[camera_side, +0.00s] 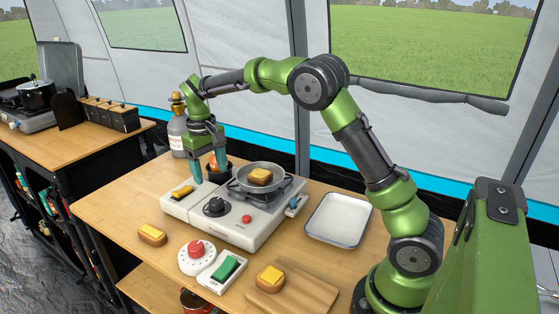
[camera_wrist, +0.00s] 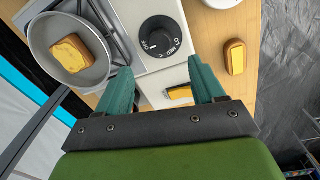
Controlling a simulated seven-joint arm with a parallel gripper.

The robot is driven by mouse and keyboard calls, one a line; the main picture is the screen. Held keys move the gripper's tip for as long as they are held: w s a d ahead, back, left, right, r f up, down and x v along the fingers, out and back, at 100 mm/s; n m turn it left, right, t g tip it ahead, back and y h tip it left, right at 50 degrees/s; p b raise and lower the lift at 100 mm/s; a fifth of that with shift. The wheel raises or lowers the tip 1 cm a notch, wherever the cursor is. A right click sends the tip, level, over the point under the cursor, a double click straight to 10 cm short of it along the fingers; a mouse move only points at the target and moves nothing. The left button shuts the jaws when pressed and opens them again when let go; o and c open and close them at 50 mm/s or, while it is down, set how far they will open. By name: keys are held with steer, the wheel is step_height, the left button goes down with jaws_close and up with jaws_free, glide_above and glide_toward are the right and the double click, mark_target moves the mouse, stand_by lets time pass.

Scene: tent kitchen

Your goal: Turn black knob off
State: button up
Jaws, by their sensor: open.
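The black knob (camera_side: 215,206) sits on the front left of the white portable stove (camera_side: 262,231). It also shows near the top middle of the wrist view (camera_wrist: 162,37), with white markings on its dial. My gripper (camera_side: 208,172) is above the left part of the stove, behind the knob in the side view. Its two teal fingers (camera_wrist: 165,82) are spread with a clear gap and nothing held between them. The knob lies beyond the fingertips and apart from them. I cannot read the knob's setting for certain.
A pan (camera_side: 281,171) holding bread with a yellow topping stands on the burner, close to my gripper. A tray (camera_side: 312,219) lies right of the stove. A red-knobbed timer (camera_side: 196,250), green switch (camera_side: 225,268) and cutting board (camera_side: 318,290) are in front. A gas bottle (camera_side: 177,135) stands behind.

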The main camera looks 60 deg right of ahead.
step_height(320, 180, up, 7)
steer(key=shift+a+r, duration=0.2)
stand_by(0.3)
steer(key=s+a+t+y, duration=0.1)
steer(key=s+a+t, duration=0.2)
steer(key=s, duration=1)
steer(key=s+a+m+t+y, duration=0.1)
steer(key=s+a+t, duration=0.3)
steer(key=s, duration=0.9)
steer(key=shift+a+r+m+y, duration=0.25)
steer(key=shift+r+m+y, duration=0.05)
steer(key=shift+r, duration=0.05)
